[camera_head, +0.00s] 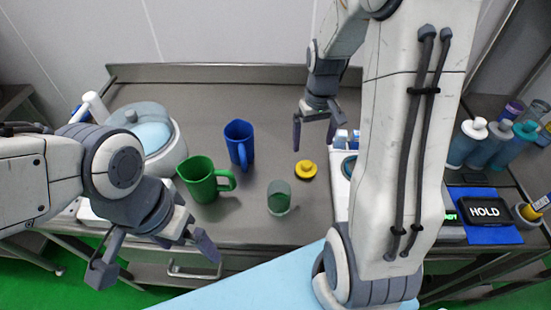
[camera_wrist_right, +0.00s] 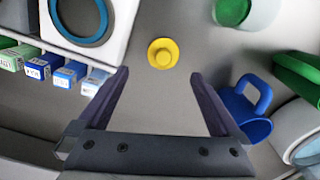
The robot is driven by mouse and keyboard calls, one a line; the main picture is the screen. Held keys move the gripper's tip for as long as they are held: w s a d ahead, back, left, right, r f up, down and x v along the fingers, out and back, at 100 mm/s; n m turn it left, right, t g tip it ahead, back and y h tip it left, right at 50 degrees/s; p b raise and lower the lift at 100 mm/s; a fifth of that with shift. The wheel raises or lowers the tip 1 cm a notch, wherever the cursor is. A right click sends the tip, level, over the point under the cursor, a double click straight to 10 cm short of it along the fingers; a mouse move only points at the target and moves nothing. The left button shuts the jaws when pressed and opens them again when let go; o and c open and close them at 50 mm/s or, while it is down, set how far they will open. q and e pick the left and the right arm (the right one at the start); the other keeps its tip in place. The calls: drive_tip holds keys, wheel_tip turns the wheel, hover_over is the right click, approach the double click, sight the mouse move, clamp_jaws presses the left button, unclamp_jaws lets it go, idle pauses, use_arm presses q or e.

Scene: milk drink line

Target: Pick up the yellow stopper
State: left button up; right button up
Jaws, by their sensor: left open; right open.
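The yellow stopper (camera_head: 306,170) lies on the grey metal table, right of the middle in the head view. It also shows in the right wrist view (camera_wrist_right: 163,53), at the top middle, beyond and between my fingertips. My right gripper (camera_head: 315,133) is open and empty, above the table and behind the stopper in the head view, not touching it. The right gripper's two fingers (camera_wrist_right: 158,80) are spread wide in its wrist view. My left gripper (camera_head: 150,255) is open and empty near the table's front edge, well left of the stopper.
A blue mug (camera_head: 240,145), a green mug (camera_head: 203,180) and a green-tinted glass (camera_head: 279,197) stand left of the stopper. A white device with a blue ring (camera_wrist_right: 82,15) and several small cartons (camera_wrist_right: 65,75) sit close on the other side. Bare table surrounds the stopper.

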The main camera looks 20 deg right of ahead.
sight(307, 163)
drive_tip(key=f, duration=0.3)
drive_tip(key=w+f, duration=0.1)
drive_tip(key=f, duration=0.1)
drive_tip(key=shift+a, duration=0.4)
drive_tip(key=shift+s+d+f+p, duration=0.1)
drive_tip(key=shift+f+p, duration=0.1)
drive_tip(key=shift+f, duration=1.15)
drive_tip(key=shift+s+f+p, duration=0.1)
drive_tip(key=shift+f+p, duration=0.05)
drive_tip(key=shift+f, duration=1.2)
drive_tip(key=c, duration=1.5)
drive_tip(key=shift+r, duration=0.1)
